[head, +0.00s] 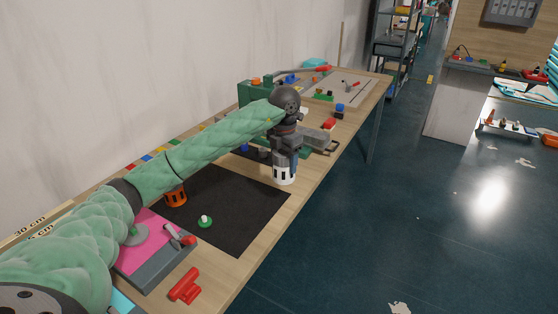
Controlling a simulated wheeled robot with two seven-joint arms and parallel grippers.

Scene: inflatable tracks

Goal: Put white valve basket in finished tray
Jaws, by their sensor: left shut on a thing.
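The white valve basket (284,174) is a small white cylinder with dark slots. My left gripper (286,160) is shut on its top, above the far right corner of the black mat (240,222). The basket looks upright; I cannot tell whether its bottom touches the table. An orange basket (176,195) of similar shape stands at the mat's left side, partly behind my left arm. I cannot tell which container is the finished tray; a grey tray-like box (318,138) lies just beyond the gripper. My right gripper is not in view.
A green and white valve part (205,221) stands on the mat. A pink-lined tray (150,250) and a red part (185,286) lie nearer on the wooden bench (222,290). Small coloured parts and a board (345,88) crowd the far end. Open floor lies right of the bench.

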